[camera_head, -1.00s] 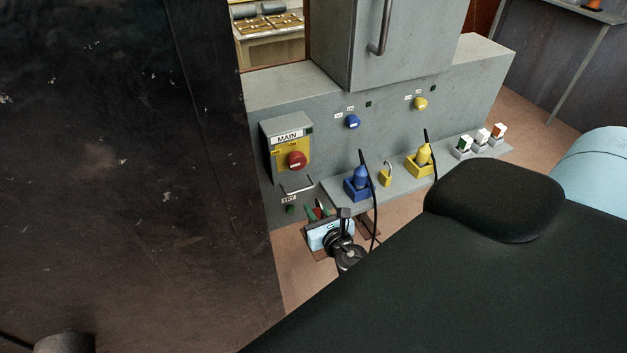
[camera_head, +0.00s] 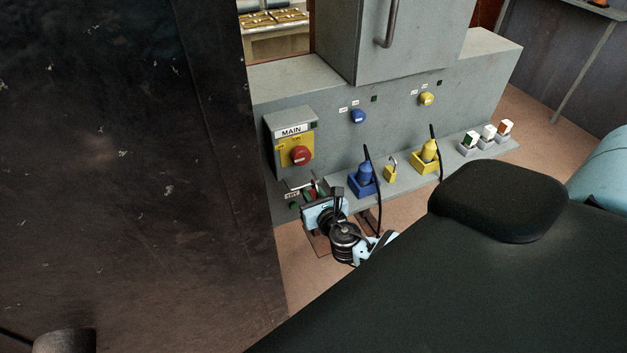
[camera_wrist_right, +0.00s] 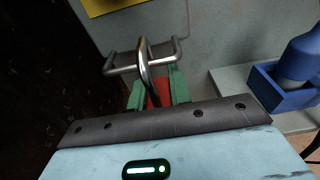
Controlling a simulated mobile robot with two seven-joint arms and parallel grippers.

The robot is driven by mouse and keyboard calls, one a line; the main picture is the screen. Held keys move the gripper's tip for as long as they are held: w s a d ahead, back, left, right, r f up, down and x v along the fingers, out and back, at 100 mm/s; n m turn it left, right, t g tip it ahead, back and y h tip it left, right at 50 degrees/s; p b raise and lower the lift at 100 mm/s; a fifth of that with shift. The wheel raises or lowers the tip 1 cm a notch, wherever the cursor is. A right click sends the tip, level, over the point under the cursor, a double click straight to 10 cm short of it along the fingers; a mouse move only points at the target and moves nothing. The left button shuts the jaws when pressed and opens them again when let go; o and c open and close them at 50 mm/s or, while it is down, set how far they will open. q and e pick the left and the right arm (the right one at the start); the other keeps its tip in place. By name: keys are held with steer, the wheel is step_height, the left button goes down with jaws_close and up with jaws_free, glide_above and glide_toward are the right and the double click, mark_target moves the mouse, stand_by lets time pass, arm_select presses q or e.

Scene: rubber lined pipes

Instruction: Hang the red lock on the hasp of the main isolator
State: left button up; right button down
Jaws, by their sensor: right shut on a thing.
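The main isolator (camera_head: 293,145) is a grey box with a yellow plate and a round red knob, on the grey panel in the head view. Its hasp, a metal bar (camera_wrist_right: 118,70), sticks out below it. My right gripper (camera_head: 315,191) is just below and in front of the hasp, its green fingers shut on the red lock (camera_wrist_right: 163,92). The lock's steel shackle (camera_wrist_right: 146,72) points up and crosses the bar in the right wrist view. Whether it goes around the bar or only stands in front of it, I cannot tell.
Right of my gripper, a ledge carries a blue plug in a blue holder (camera_head: 362,184), a yellow padlock (camera_head: 391,171) and a yellow plug holder (camera_head: 425,164). A dark wall (camera_head: 130,150) stands close on the left. Black cables hang by the plugs.

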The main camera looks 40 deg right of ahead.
steer(key=shift+b+x, duration=0.35)
steer(key=shift+x, duration=1.1)
arm_select(q)
steer(key=shift+s+d+f+b, duration=0.1)
steer(key=shift+s+f+b, duration=0.2)
steer(key=shift+f, duration=0.25)
steer(key=shift+s+d+f+b, duration=0.1)
steer(key=shift+s+f+b, duration=0.15)
steer(key=shift+f, duration=0.3)
arm_select(e)
steer(key=shift+f, duration=0.7)
steer(key=c, duration=1.2)
jaws_free()
arm_select(q)
steer(key=shift+a+r+p, duration=0.1)
steer(key=shift+r+p, duration=0.25)
arm_select(e)
steer(key=v, duration=0.8)
